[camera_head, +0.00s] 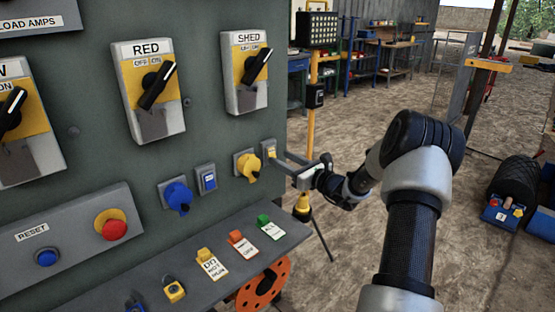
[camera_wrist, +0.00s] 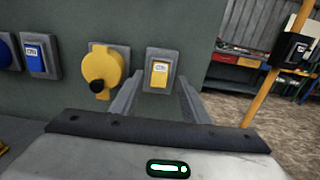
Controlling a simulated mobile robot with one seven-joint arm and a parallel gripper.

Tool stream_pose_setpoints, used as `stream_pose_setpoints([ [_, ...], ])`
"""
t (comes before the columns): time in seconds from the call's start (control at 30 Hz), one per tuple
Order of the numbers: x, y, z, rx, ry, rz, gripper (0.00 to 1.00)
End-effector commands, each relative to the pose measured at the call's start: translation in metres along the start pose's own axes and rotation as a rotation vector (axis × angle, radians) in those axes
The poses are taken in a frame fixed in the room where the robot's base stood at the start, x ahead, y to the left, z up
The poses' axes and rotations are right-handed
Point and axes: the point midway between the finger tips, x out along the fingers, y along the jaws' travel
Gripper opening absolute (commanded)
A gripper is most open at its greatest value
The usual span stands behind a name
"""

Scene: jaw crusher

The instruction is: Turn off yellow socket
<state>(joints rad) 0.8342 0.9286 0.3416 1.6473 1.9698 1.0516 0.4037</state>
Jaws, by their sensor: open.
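The yellow socket (camera_head: 246,165) with its black knob is mounted on the green-grey panel, left of my gripper. It also shows in the wrist view (camera_wrist: 102,68). Just right of it is a small grey plate with a yellow rocker switch (camera_head: 270,151), which shows face-on in the wrist view (camera_wrist: 159,73). My gripper (camera_head: 283,158) is open, with its fingers pointing at the panel. In the wrist view its two fingers (camera_wrist: 156,98) lie below and to either side of the yellow switch, with nothing between them. Whether the fingertips touch the panel I cannot tell.
A blue socket (camera_head: 177,196) and a blue switch (camera_head: 206,179) sit to the left. Below, a sloped shelf (camera_head: 200,250) carries several tagged padlocks. RED (camera_head: 150,88) and SHED (camera_head: 246,72) rotary switches are above. A yellow post (camera_head: 313,105) stands behind my gripper.

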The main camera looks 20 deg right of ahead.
Motion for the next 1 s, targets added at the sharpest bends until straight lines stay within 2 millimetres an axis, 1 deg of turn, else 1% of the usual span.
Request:
stream_pose_setpoints([
  [0.03, 0.009, 0.001, -0.001, 0.0, -0.001, 0.002, 0.42],
  [0.1, 0.018, 0.001, -0.002, 0.0, 0.0, 0.002, 0.42],
  [0.2, 0.026, 0.0, -0.001, 0.0, 0.0, 0.001, 0.42],
  [0.33, 0.032, 0.0, 0.0, 0.0, 0.001, 0.0, 0.42],
  [0.57, 0.032, 0.0, 0.0, 0.0, 0.001, 0.0, 0.42],
  [0.6, 0.032, 0.0, 0.0, 0.0, 0.001, 0.0, 0.39],
  [0.67, 0.032, 0.0, 0.0, 0.0, 0.001, 0.0, 0.29],
  [0.8, 0.032, 0.0, 0.0, 0.0, 0.001, 0.0, 0.05],
  [0.83, 0.032, 0.0, 0.0, 0.0, 0.001, 0.0, 0.01],
  [1.0, 0.032, 0.0, -0.008, 0.003, -0.035, 0.0, 0.01],
])
